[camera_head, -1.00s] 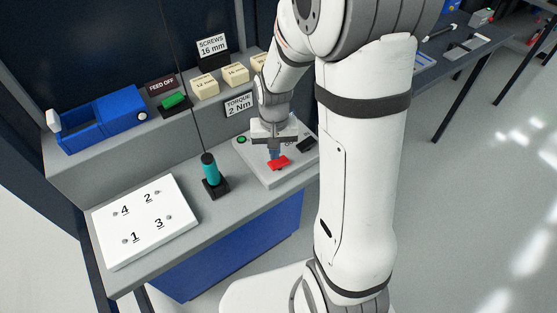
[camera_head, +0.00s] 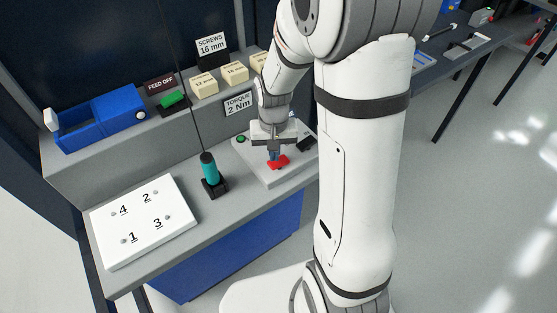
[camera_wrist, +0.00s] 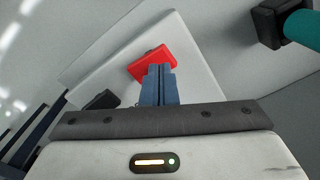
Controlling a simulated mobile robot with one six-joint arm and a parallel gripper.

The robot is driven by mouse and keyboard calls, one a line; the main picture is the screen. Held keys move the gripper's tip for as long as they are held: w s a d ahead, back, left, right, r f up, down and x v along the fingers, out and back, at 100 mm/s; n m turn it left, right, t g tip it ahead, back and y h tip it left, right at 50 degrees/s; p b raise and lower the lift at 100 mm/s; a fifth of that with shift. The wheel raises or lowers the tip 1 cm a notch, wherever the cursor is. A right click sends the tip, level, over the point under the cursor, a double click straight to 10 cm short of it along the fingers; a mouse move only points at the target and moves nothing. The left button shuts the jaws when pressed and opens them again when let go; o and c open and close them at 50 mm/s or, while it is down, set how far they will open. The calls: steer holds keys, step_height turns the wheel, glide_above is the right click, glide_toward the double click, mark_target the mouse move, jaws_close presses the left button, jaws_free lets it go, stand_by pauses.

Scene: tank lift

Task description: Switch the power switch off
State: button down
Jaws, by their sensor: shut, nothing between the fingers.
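A red switch (camera_head: 280,163) sits on a light grey panel box (camera_head: 262,171) at the right end of the bench. My gripper (camera_head: 273,158) is shut and empty, pointing down at the red switch. In the wrist view the fingertips (camera_wrist: 158,70) overlap the near edge of the red switch (camera_wrist: 151,60); I cannot tell whether they touch it. The panel also carries a small green button or light (camera_head: 241,139) at its left and a black part (camera_head: 306,145) at its right. Part of the switch is hidden by the fingers.
A teal-handled tool (camera_head: 209,170) stands in a black holder left of the panel. A white numbered plate (camera_head: 145,243) lies at the bench's left. A blue device (camera_head: 100,121), a "FEED OFF" sign (camera_head: 160,82) and cream screw boxes (camera_head: 204,85) stand on the shelf behind.

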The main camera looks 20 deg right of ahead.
steer(key=shift+f+b, duration=0.55)
steer(key=shift+f, duration=0.2)
stand_by(0.3)
steer(key=shift+r+p, duration=2.6)
steer(key=shift+r, duration=0.9)
steer(key=s+r+n+t, duration=0.2)
steer(key=s+r, duration=1.2)
steer(key=shift+d+t, duration=0.25)
steer(key=shift+t, duration=0.15)
